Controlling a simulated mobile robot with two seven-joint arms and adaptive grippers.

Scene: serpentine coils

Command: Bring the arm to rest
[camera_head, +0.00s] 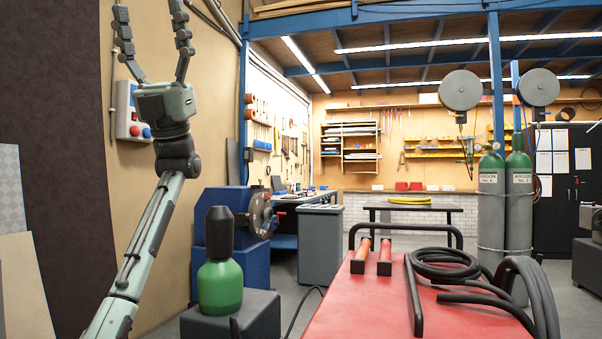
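My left arm rises from the bottom left of the head view, its pale green links stretched upward. My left gripper (149,9) points up near the top left, in front of the tan wall. Its two dark segmented fingers are spread well apart, with nothing between them. The left finger passes close in the picture to a grey wall box (128,122) with red and blue buttons; I cannot tell whether they touch. My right arm and gripper are not in view.
A red-topped bench (352,305) bears coiled black hoses (446,262) and two orange cylinders. A green bottle (220,287) stands on a dark block (258,318), with a blue machine (236,262) behind. Argon cylinders (491,210) stand at right. Open air lies above the bench.

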